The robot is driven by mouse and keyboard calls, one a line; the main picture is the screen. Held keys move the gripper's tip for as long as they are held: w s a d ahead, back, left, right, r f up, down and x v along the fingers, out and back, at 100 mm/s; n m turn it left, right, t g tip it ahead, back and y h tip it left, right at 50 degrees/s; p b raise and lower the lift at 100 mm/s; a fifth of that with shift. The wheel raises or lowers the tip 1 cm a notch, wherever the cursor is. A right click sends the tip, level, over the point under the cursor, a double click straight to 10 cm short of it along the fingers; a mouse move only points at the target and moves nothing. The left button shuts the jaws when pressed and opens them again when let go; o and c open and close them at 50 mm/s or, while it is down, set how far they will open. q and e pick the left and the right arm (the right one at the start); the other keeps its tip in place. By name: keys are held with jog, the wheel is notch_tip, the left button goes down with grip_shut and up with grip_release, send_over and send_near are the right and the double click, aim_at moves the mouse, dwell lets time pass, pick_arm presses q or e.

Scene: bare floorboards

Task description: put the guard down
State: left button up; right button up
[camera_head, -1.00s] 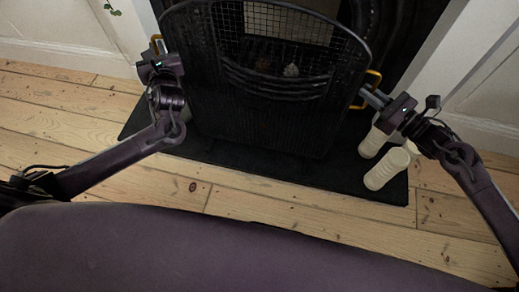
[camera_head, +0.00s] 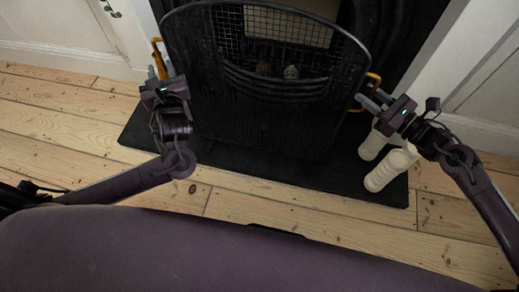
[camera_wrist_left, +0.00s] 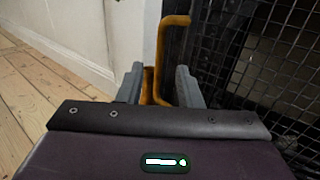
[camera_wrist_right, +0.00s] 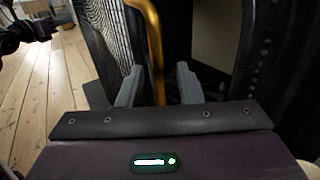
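The guard (camera_head: 262,112) is a black mesh fire screen with a curved top. It stands upright on the black hearth in front of the fireplace. It has a yellow handle on each side. My left gripper (camera_head: 161,71) is open, close to the left handle (camera_head: 156,48); in the left wrist view that handle (camera_wrist_left: 161,60) shows between and beyond the parted fingers. My right gripper (camera_head: 374,100) is open at the right handle (camera_head: 373,82); in the right wrist view the handle (camera_wrist_right: 153,45) runs between the parted fingers. Contact with either handle cannot be told.
Cream ribbed pillars (camera_head: 385,172) stand on the right end of the hearth (camera_head: 300,180), just below my right gripper. The fireplace opening is behind the guard. White panelling flanks it. The floorboards (camera_head: 80,115) left of the hearth are bare.

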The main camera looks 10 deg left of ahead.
jog(key=shift+d, duration=0.1)
pick_arm(q)
jog(key=v, duration=0.4)
pick_arm(e)
jog(key=v, duration=1.1)
jog(key=shift+s+d, duration=0.25)
jog(key=shift+d, duration=0.05)
